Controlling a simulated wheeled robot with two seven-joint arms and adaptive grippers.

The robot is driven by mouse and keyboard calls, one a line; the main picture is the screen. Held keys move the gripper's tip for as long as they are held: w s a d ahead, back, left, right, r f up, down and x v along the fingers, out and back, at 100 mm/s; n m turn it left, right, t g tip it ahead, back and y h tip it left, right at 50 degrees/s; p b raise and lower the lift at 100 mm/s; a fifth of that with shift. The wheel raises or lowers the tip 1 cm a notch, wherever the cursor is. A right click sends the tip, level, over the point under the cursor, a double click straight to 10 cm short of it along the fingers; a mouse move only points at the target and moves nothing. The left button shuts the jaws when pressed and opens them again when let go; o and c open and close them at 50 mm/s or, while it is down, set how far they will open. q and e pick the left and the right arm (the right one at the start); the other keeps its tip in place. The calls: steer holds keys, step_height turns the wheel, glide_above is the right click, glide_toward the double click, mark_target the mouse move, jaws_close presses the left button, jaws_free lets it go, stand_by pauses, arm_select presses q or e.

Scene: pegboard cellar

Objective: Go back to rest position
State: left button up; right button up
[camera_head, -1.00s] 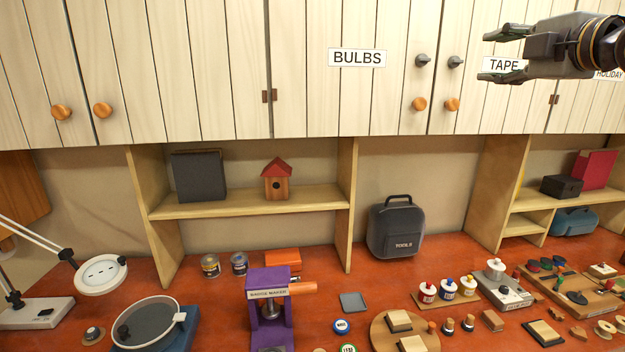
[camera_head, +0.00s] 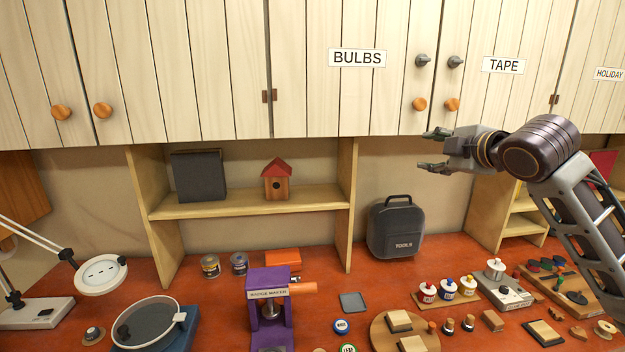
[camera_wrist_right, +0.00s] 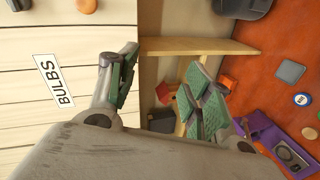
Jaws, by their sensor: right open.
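My right gripper (camera_head: 436,151) is in the head view, reaching in from the right at the lower edge of the cabinet doors, above the black tool case (camera_head: 395,228). Its fingers are apart and nothing is between them. In the right wrist view the right gripper (camera_wrist_right: 165,92) shows its green-padded fingers spread wide, with the shelf behind them. My left gripper is in neither view.
Wooden cabinet doors (camera_head: 200,70) with knobs and labels run along the top. A shelf (camera_head: 250,202) holds a birdhouse (camera_head: 277,182) and a dark box (camera_head: 198,176). The red bench holds a purple badge maker (camera_head: 268,310), a lamp (camera_head: 100,275) and several small parts.

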steer(key=s+a+f+m+g, duration=0.2)
steer(key=f, duration=0.9)
steer(key=s+a+f+m+g, duration=0.1)
steer(key=s+a+f+m, duration=0.15)
steer(key=f, duration=0.85)
steer(key=s+a+f+m+g, duration=0.2)
steer(key=s+f, duration=0.1)
steer(key=f, duration=0.9)
steer(key=s+d+f+m+g+h, duration=0.15)
steer(key=s+f+m+g, duration=0.6)
steer(key=s+f, duration=1.5)
steer(key=s+f+m+b, duration=0.1)
steer(key=s+f, duration=0.1)
steer(key=f, duration=1.5)
steer(key=s+f+b, duration=0.1)
steer(key=s+f, duration=0.1)
steer(key=f, duration=1.5)
steer(key=s+d+f+b, duration=0.1)
steer(key=s+d+f, duration=0.1)
steer(key=s+f, duration=0.8)
steer(key=s+d+f+g+h+b, duration=0.1)
steer(key=s+d+f, duration=0.1)
steer(key=s+f, duration=0.9)
steer(key=shift+s, duration=0.55)
